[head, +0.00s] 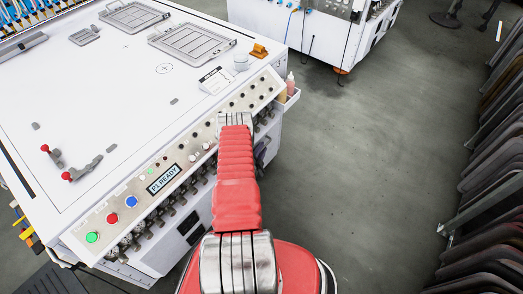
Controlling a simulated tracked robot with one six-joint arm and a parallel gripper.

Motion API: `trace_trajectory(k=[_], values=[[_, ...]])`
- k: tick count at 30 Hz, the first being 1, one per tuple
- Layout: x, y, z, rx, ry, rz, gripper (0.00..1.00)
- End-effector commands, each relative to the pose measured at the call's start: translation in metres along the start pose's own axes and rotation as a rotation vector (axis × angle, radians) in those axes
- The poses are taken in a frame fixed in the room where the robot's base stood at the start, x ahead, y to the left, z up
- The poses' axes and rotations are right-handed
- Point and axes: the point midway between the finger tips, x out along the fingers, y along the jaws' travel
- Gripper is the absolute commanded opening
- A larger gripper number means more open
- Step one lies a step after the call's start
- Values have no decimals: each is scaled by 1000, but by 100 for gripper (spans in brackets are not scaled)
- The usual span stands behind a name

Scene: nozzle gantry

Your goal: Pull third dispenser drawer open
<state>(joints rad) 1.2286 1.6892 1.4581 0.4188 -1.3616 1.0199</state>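My red and silver arm reaches forward to the front edge of a white machine (120,110). Its far silver joint is at the control panel (205,150). My gripper is hidden behind or below the arm, so its fingers do not show. A row of dark fittings (150,219) runs along the machine's front, under the panel. I cannot make out which part is the third dispenser drawer or whether it is open; my arm covers part of the front. A dark grey shape beside the arm is too small to identify.
The panel has green, red and blue buttons (131,202) and a display reading "D1 READY" (163,179). Small bottles (290,84) stand in a holder at the machine's corner. Grey floor (350,170) is clear to the right, up to a rack of dark panels (495,215).

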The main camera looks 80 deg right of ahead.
Motion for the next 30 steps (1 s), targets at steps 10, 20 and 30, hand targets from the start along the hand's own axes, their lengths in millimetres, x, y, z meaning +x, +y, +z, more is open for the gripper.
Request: trace_trajectory(k=[10,20,30], values=[[1,0,0,0,0,0,12],[1,0,0,0,0,0,0],[-3,1,1,-1,-2,1,0]])
